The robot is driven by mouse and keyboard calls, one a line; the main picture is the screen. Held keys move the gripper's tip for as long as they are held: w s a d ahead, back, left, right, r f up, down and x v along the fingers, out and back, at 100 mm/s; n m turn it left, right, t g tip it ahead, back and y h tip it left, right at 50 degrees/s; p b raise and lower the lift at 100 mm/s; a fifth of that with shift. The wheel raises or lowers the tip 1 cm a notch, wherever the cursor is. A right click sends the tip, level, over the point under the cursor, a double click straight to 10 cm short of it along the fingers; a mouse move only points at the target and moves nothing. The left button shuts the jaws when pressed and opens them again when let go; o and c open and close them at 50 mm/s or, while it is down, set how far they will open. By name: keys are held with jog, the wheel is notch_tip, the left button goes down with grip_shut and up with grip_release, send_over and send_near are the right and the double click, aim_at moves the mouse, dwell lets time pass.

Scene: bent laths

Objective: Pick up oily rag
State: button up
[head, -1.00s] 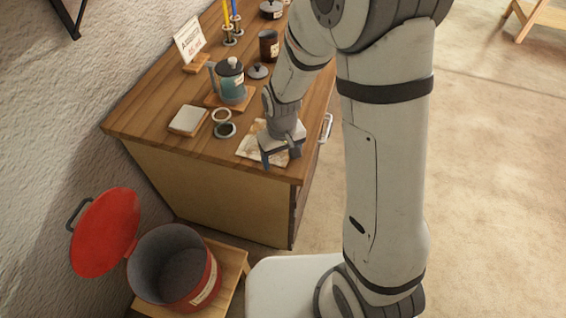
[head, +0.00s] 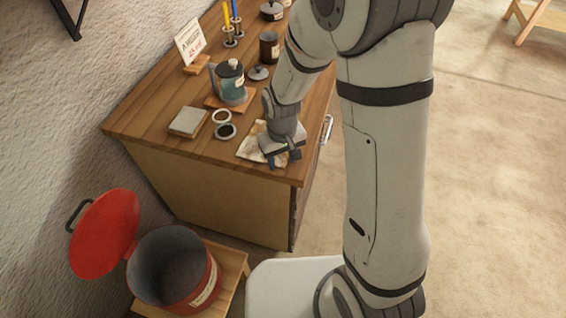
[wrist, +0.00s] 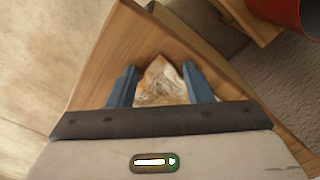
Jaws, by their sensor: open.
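The oily rag (head: 250,152) is a cream cloth with brown stains. It lies near the front corner of the wooden bench top, partly hidden under my gripper in the head view. In the wrist view the rag (wrist: 163,84) shows between the two blue-grey fingers. My gripper (head: 284,163) points down over the rag, close above the bench top. My gripper (wrist: 161,85) is open, with one finger on each side of the rag. I cannot tell whether the fingertips touch the rag or the bench.
On the bench (head: 150,120) stand a teal pot (head: 230,82), a small closed box (head: 188,122), two rings or lids (head: 225,131), a dark tin (head: 269,46) and a sign (head: 190,42). A red bin (head: 178,268) with its lid open stands on a low stool.

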jog(key=c, duration=0.8)
jog(key=shift+r, duration=0.1)
grip_shut()
notch_tip(320, 180, up, 12)
jog(key=p, duration=0.8)
jog(key=shift+p, duration=0.35)
notch_tip(320, 180, up, 9)
jog(key=p, duration=0.5)
jog(key=shift+p, duration=0.3)
